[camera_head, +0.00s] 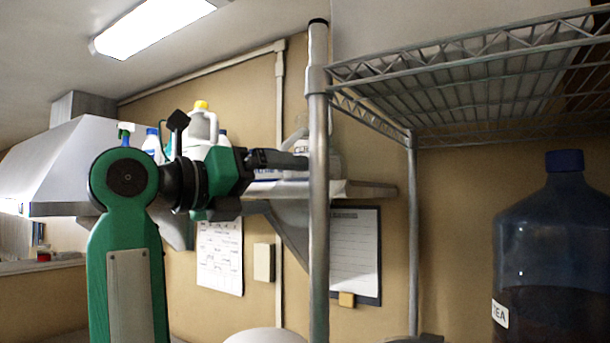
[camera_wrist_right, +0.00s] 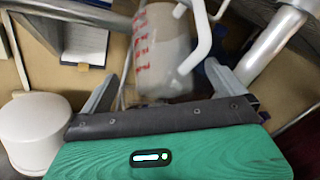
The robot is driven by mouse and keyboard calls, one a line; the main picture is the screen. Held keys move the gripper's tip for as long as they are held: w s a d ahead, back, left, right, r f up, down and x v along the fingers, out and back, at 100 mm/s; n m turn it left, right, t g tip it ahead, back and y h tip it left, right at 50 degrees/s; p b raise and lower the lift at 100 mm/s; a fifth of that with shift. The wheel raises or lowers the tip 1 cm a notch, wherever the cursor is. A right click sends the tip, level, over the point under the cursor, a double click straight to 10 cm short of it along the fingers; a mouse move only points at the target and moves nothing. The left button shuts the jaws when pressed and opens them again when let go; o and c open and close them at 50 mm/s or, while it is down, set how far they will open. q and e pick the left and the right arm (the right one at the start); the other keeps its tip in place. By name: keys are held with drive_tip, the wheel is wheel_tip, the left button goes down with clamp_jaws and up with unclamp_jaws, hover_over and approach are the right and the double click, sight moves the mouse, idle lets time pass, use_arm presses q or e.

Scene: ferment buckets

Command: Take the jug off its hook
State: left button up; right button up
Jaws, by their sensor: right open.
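A pale translucent jug (camera_wrist_right: 165,45) with red markings and a white handle (camera_wrist_right: 200,40) fills the upper middle of the right wrist view. My right gripper (camera_wrist_right: 161,74) is open, its two fingers on either side of the jug's near end, and I cannot tell whether they touch it. In the head view my right gripper (camera_head: 300,160) points right, close to the metal post. A pale container (camera_head: 298,134) with lettering is partly hidden behind the gripper and post, and I cannot tell if it is the same jug. No hook is clearly visible. My left gripper is out of view.
A metal post (camera_head: 318,220) and wire shelf (camera_head: 470,80) stand close to the gripper. A wall shelf (camera_head: 365,190) carries bottles and a yellow-capped jug (camera_head: 201,122). A large blue-capped bottle (camera_head: 550,250) stands right. A white rounded object (camera_wrist_right: 35,130) is at the wrist view's left.

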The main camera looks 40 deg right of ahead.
sight(300, 184)
drive_tip(key=shift+d+r, duration=0.15)
drive_tip(key=shift+d, duration=0.15)
drive_tip(key=d+p, duration=0.3)
drive_tip(key=d, duration=0.1)
drive_tip(key=shift+s+r, duration=0.1)
drive_tip(key=shift+s, duration=0.05)
drive_tip(key=shift+d, duration=0.4)
drive_tip(key=shift+a, duration=0.2)
drive_tip(key=shift+c, duration=0.7)
drive_tip(key=c, duration=0.9)
